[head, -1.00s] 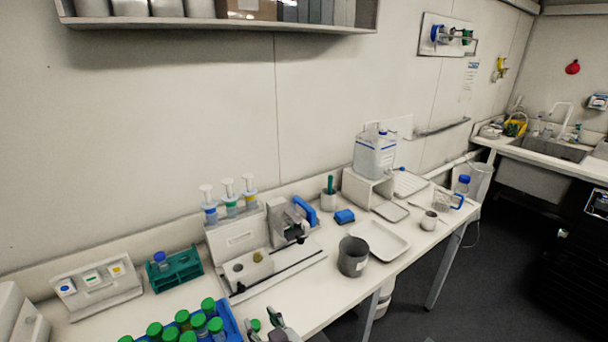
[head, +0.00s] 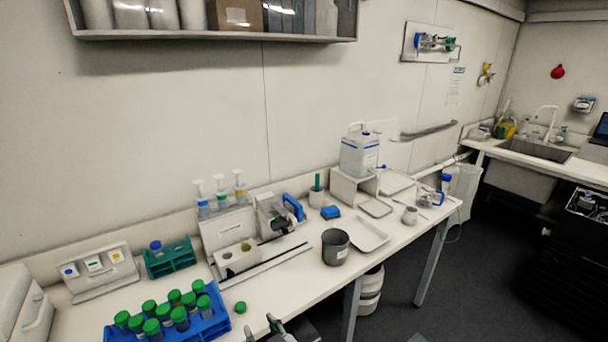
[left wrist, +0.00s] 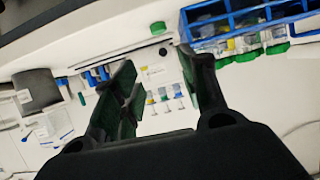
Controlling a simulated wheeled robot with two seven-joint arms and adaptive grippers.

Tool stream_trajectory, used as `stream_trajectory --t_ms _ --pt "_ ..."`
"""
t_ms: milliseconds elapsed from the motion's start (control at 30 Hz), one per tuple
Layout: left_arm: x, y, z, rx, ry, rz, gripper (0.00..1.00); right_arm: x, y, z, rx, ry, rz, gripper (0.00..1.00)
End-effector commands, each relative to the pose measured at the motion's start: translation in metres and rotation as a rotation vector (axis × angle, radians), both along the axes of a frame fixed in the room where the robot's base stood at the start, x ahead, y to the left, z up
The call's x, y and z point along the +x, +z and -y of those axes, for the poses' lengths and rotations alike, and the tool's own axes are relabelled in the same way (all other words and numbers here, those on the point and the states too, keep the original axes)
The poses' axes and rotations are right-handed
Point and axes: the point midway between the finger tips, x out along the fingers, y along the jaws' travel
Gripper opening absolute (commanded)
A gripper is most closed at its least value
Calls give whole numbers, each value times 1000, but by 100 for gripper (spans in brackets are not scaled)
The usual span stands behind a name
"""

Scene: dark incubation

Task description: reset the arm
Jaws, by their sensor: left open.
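My left gripper (head: 262,332) shows at the bottom edge of the head view, just off the front edge of the bench (head: 290,292). Its dark fingers also fill the middle of the left wrist view (left wrist: 160,95). They are spread apart with nothing between them. A loose green cap (head: 240,307) lies on the bench a little beyond the gripper, apart from it. My right gripper is not in view.
A blue rack (head: 222,318) of green-capped tubes stands left of my left gripper. A grey beaker (head: 335,247) and a white tray (head: 361,235) stand to its right. A shelf (head: 215,33) hangs above the bench. Dark floor is clear beyond the bench's front edge.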

Motion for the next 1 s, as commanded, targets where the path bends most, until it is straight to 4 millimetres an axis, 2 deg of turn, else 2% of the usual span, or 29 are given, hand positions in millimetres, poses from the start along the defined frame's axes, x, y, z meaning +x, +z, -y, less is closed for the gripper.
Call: stream_trajectory --t_ms 233,633,1000 --pt "-1 -3 -3 -1 -1 -20 43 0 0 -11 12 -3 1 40" --pt "-6 -19 -18 -6 -15 -142 43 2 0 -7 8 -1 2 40" --pt "-23 -50 -49 -35 -80 -385 43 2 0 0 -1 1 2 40"
